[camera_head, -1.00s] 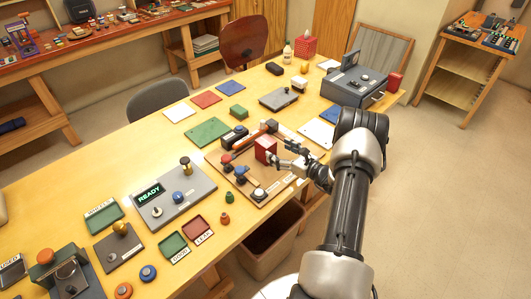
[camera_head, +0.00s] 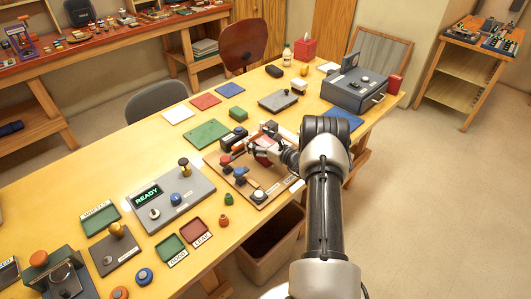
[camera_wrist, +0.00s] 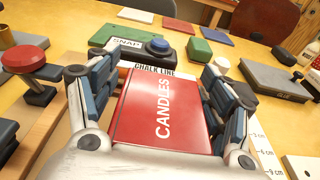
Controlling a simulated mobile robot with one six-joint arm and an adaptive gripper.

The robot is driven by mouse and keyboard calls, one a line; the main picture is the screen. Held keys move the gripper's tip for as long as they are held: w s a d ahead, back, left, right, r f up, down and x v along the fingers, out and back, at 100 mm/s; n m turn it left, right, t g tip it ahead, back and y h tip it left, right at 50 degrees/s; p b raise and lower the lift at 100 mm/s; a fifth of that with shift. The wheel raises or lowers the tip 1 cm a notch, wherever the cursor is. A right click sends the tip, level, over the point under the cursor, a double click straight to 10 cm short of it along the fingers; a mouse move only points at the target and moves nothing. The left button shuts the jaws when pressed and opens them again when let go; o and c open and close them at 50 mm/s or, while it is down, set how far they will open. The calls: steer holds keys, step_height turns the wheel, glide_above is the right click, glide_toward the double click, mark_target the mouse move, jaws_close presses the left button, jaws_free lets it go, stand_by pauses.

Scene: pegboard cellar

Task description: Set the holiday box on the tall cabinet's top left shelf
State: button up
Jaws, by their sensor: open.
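A red box lettered CANDLES (camera_wrist: 163,112) fills the middle of the wrist view, on the yellow workbench. My gripper (camera_wrist: 160,95) is open, with one dark-padded finger on either side of this box. The fingers are not visibly closed on it. In the head view my gripper (camera_head: 262,150) reaches over the wooden board and partly hides the red box (camera_head: 265,141). I see no box with a holiday label, and I cannot make out the tall cabinet's shelves.
A red-knobbed post (camera_wrist: 30,62) stands left of my gripper. A blue-buttoned box marked SNAP (camera_wrist: 157,48) stands beyond it. The workbench (camera_head: 90,165) also bears a grey READY console (camera_head: 172,197) and a grey drawer unit (camera_head: 352,92). The floor at right is open.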

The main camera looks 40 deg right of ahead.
steer(key=shift+c, duration=0.4)
steer(key=c, duration=1.2)
